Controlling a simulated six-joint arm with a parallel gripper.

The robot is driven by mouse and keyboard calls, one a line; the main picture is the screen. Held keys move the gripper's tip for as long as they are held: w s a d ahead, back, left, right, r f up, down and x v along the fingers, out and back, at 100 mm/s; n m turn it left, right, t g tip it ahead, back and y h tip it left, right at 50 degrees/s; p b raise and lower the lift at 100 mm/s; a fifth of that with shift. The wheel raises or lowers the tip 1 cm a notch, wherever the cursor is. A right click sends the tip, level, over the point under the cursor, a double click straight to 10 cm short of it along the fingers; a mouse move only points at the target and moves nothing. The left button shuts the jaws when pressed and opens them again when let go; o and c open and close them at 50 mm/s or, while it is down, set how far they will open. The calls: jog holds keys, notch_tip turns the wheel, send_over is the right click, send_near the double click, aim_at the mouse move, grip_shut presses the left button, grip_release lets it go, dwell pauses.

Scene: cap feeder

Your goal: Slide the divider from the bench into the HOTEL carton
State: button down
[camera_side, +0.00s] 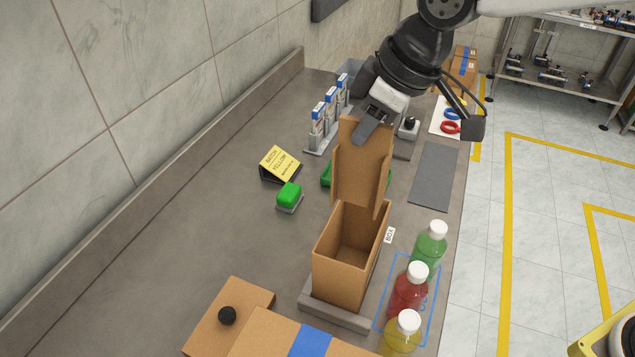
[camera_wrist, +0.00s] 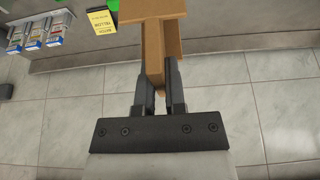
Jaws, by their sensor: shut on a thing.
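The divider (camera_side: 362,165) is a brown cardboard piece with crossed panels, held upright. My gripper (camera_side: 370,125) is shut on its top edge. In the wrist view my gripper (camera_wrist: 160,85) pinches a panel of the divider (camera_wrist: 152,45) between its two fingers. An open-topped brown carton (camera_side: 338,275) stands on a grey base under the divider. I cannot read HOTEL on it; a small tag beside it reads BOX. The divider's lower end overlaps the carton's back rim in the side view. I cannot tell whether it is inside the opening. The carton's visible interior is empty.
Green, red and yellow bottles (camera_side: 408,292) stand right of the carton. A closed box with blue tape (camera_side: 270,335) is in front. A yellow sign (camera_side: 280,163), a green-topped block (camera_side: 289,196) and a rack of small packs (camera_side: 325,118) stand to the left and behind.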

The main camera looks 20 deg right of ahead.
jog(key=shift+f, duration=2.2)
send_over(343, 199)
jog(key=s+d, duration=0.1)
jog(key=d, duration=0.1)
jog(key=shift+a+f, duration=0.1)
jog(key=shift+f, duration=2.05)
